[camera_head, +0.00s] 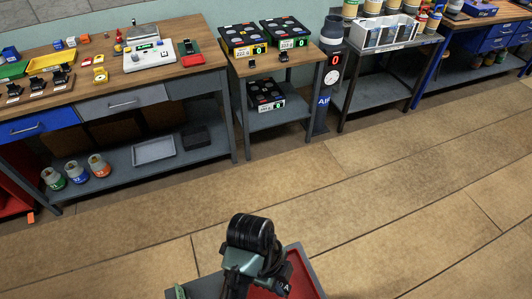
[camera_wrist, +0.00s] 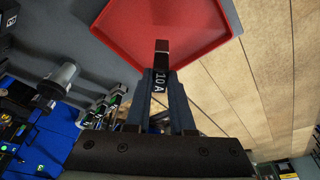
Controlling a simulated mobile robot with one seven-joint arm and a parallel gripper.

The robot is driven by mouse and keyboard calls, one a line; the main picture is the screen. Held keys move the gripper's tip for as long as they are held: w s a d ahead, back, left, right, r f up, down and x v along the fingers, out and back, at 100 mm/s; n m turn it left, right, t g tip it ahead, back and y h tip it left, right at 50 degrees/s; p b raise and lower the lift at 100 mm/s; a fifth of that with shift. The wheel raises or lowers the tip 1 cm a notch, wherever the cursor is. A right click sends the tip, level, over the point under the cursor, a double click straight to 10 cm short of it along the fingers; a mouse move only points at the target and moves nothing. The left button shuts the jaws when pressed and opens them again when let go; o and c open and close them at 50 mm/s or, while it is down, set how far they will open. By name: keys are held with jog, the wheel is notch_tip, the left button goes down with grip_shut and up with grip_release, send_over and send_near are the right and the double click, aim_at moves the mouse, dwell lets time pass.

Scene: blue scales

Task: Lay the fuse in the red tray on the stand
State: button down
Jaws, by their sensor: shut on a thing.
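My gripper (camera_wrist: 160,92) is shut on a dark fuse marked 10 A (camera_wrist: 160,57). In the wrist view the fuse sticks out from between the fingertips, and its far end overlaps the red tray (camera_wrist: 195,22) in the picture. I cannot tell whether the fuse touches the tray. In the head view the red tray (camera_head: 304,277) shows at the bottom, right of and partly behind my wrist, on a grey stand top. My arm hides much of it. The part of the tray in sight looks empty.
A workbench (camera_head: 190,65) with a scale (camera_head: 148,57) and small trays stands at the back left. A small table (camera_head: 262,66) with black boxes is to its right, then a grey rack (camera_head: 372,100). The wooden floor between is clear.

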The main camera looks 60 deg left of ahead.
notch_tip(320, 180, down, 9)
jog(key=shift+f+p, duration=0.15)
jog(key=shift+p, duration=0.3)
jog(key=shift+f, duration=0.2)
jog(key=c, duration=0.8)
grip_release()
